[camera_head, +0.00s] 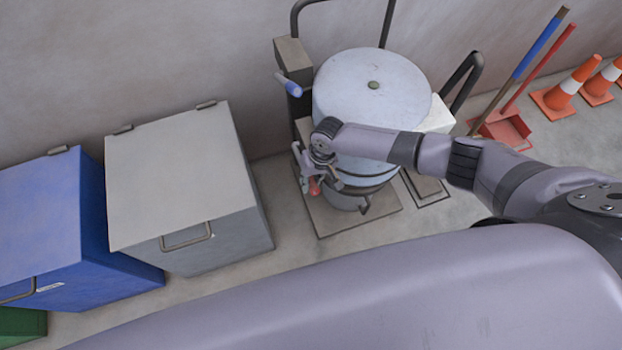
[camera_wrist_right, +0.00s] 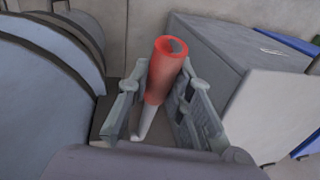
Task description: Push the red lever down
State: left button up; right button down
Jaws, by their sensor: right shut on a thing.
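The red lever (camera_wrist_right: 166,70) stands between the two fingers of my right gripper (camera_wrist_right: 155,115) in the right wrist view. It has a red sleeve with a hollow end and a pale rod below it. In the head view, my right gripper (camera_head: 316,178) is at the left side of the pellet bagger (camera_head: 375,85), shut on the lever, and a bit of the lever's red (camera_head: 314,187) shows beside it. My arm hides part of the bagger. The lever's base is hidden. My left gripper is not in view.
A grey lidded bin (camera_head: 180,185) stands left of the bagger, with a blue bin (camera_head: 45,230) beyond it. A blue-tipped handle (camera_head: 289,85) sticks out near the bagger's top left. A dustpan (camera_head: 505,128) and orange cones (camera_head: 570,88) are at the right by the wall.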

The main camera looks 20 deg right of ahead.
jog(key=shift+s+f, duration=0.25)
jog(key=shift+f, duration=0.15)
jog(key=f+t, duration=0.1)
jog(key=f, duration=0.1)
jog(key=f+t, duration=0.1)
jog(key=s+f+t, duration=0.1)
jog(key=f+t, duration=0.1)
jog(key=shift+f, duration=0.35)
jog(key=c, duration=1.9)
grip_release()
jog(key=o, duration=0.4)
jog(key=shift+w+f, duration=0.15)
jog(key=shift+o, duration=0.4)
